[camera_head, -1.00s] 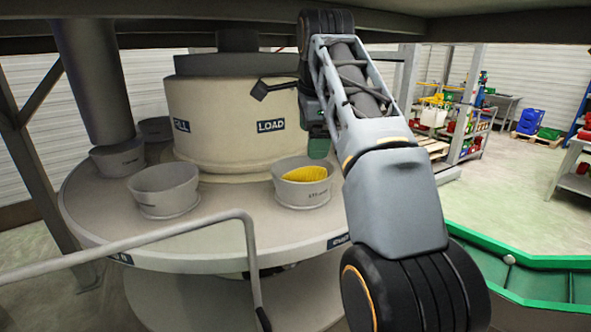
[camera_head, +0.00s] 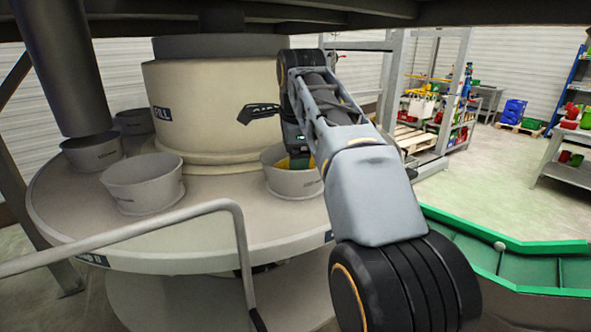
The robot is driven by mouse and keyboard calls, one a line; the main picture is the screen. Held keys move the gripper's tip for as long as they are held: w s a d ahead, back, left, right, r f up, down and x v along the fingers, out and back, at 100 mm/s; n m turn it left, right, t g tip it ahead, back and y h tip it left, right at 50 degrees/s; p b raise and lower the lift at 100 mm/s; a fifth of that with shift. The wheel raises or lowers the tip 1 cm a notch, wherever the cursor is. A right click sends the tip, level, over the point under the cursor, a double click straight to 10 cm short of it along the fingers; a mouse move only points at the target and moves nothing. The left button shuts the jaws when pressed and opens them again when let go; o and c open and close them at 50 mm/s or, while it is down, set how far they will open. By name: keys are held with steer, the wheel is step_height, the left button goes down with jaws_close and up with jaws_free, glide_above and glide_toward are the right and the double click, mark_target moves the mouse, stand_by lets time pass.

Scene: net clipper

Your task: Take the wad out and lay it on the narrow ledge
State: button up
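The yellow wad (camera_head: 283,163) is inside a grey cup (camera_head: 290,184) at the right of the round turntable. Only a small strip of yellow shows; the rest is hidden by the cup and my gripper. I cannot tell which surface is the narrow ledge.
More grey cups (camera_head: 144,184) stand on the turntable (camera_head: 205,222). A cream drum (camera_head: 200,110) rises at its centre. A grey handrail (camera_head: 150,227) crosses in front. A green-rimmed trough (camera_head: 520,262) is at the lower right. Beams hang overhead.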

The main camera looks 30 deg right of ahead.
steer(key=shift+x, duration=1.95)
steer(key=shift+a, duration=0.1)
steer(key=c, duration=0.7)
steer(key=shift+o, duration=0.2)
